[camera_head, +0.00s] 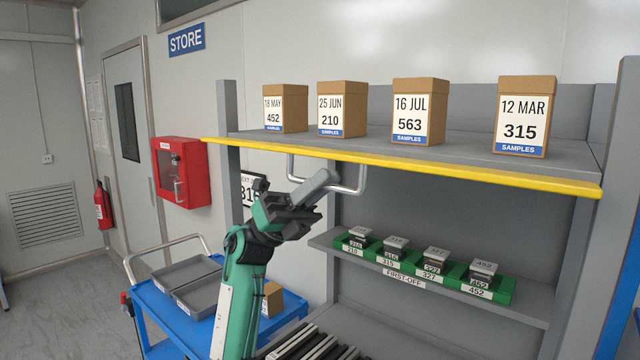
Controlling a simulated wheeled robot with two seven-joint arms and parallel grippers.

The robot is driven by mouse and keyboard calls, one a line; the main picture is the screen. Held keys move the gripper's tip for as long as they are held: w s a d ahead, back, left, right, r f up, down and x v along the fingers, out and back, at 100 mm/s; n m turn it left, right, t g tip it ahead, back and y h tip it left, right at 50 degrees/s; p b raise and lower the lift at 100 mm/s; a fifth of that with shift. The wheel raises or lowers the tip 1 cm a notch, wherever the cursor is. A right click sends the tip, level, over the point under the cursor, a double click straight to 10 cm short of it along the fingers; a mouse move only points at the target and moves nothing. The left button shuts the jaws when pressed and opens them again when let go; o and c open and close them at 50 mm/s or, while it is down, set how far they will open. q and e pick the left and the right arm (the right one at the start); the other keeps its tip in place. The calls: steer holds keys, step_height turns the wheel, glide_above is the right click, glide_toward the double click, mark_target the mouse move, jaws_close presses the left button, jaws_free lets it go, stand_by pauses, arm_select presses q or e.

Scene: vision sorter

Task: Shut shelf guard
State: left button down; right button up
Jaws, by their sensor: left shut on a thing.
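The shelf guard is a long yellow bar (450,168) along the front edge of the upper grey shelf. A grey U-shaped handle (361,178) hangs below its left part. My left gripper (321,182) is shut on the lower bar of this handle, its fingers and wrist hiding part of it. The guard sits low, at the shelf's front edge, and the boxes behind stand clear above it. My right gripper is not in view.
Several brown sample boxes (418,112) stand on the upper shelf. Green holders (390,263) with small labelled blocks sit on the lower shelf. A blue cart (165,318) with grey trays stands lower left. A red wall box (181,172) hangs left.

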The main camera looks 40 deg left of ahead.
mark_target(315, 152)
arm_select(q)
steer(key=n+t, duration=0.1)
steer(key=n+t+y+p, duration=0.1)
steer(key=r+n+t, duration=0.1)
steer(key=shift+s+p, duration=0.25)
steer(key=shift+p, duration=0.15)
steer(key=r+n+t+y+p, duration=0.1)
steer(key=n+y+p, duration=0.1)
steer(key=n+p, duration=0.1)
steer(key=r+n+t+y+p, duration=0.1)
steer(key=n+t+y+p, duration=0.1)
steer(key=n+y+p, duration=0.1)
steer(key=r+n+t+y+p, duration=0.2)
steer(key=n+y+p, duration=0.1)
steer(key=n, duration=0.2)
steer(key=shift+s+r+n+p, duration=0.1)
steer(key=shift+s+n+p, duration=0.2)
steer(key=shift+s+p, duration=0.05)
steer(key=shift+r+n+y+p, duration=0.3)
steer(key=shift+n+y+p, duration=0.3)
steer(key=shift+n, duration=0.2)
steer(key=shift+w+r+n+y, duration=0.3)
steer(key=shift+n+y, duration=0.2)
steer(key=shift+n, duration=0.1)
steer(key=shift+w+r+n+g+y+p, duration=0.2)
steer(key=shift+w+r+n+g+y, duration=0.15)
steer(key=shift+r+n+g+y, duration=0.35)
steer(key=shift+w+r+n+g+y+p, duration=0.25)
steer(key=shift+n+g+y, duration=0.25)
steer(key=shift+n, duration=0.5)
